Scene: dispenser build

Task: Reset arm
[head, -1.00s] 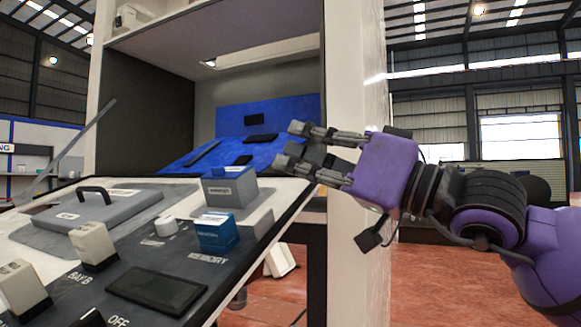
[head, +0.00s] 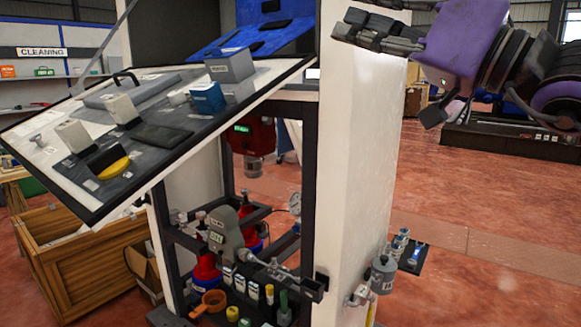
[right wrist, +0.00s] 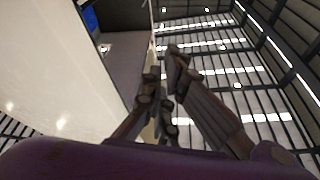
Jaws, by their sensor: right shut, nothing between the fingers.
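My right gripper (head: 345,24) is in the upper right of the head view, on the purple arm that comes in from the right. Its fingers are close together, shut and empty, in front of the upper part of the pale cabinet side (head: 362,130). In the right wrist view the gripper (right wrist: 163,65) points up toward the roof, with the pale cabinet wall (right wrist: 65,70) to its left. My left gripper is in neither view.
A sloped control panel (head: 150,135) with blocks and a yellow button juts out at left. Below it, a frame holds a grey device (head: 222,235) and several small bottles. A wooden crate (head: 85,255) stands at lower left.

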